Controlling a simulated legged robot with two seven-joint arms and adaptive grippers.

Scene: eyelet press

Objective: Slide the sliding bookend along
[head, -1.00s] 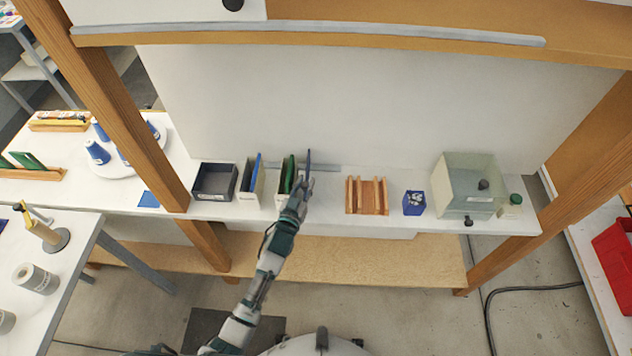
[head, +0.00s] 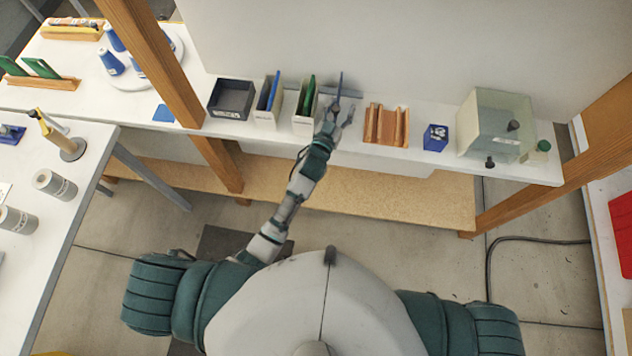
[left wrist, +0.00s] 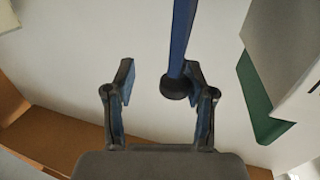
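The sliding bookend is a thin blue upright plate (head: 339,88) on the shelf, at a short grey rail (head: 352,94), right of the white file boxes. In the left wrist view its blue plate (left wrist: 181,38) runs down to a dark round knob (left wrist: 175,87). My left gripper (head: 338,112) is at the bookend's near side. In the left wrist view the left gripper (left wrist: 162,82) is open, with the knob between its fingers, nearer the right finger. A gap shows at the left finger; contact on the right is unclear. My right gripper is not in view.
White file boxes (head: 267,118) with blue and green folders and a dark bin (head: 231,98) stand left. A wooden rack (head: 386,124), blue cup (head: 435,138) and clear case (head: 496,124) stand right. A wooden post (head: 153,60) rises at left.

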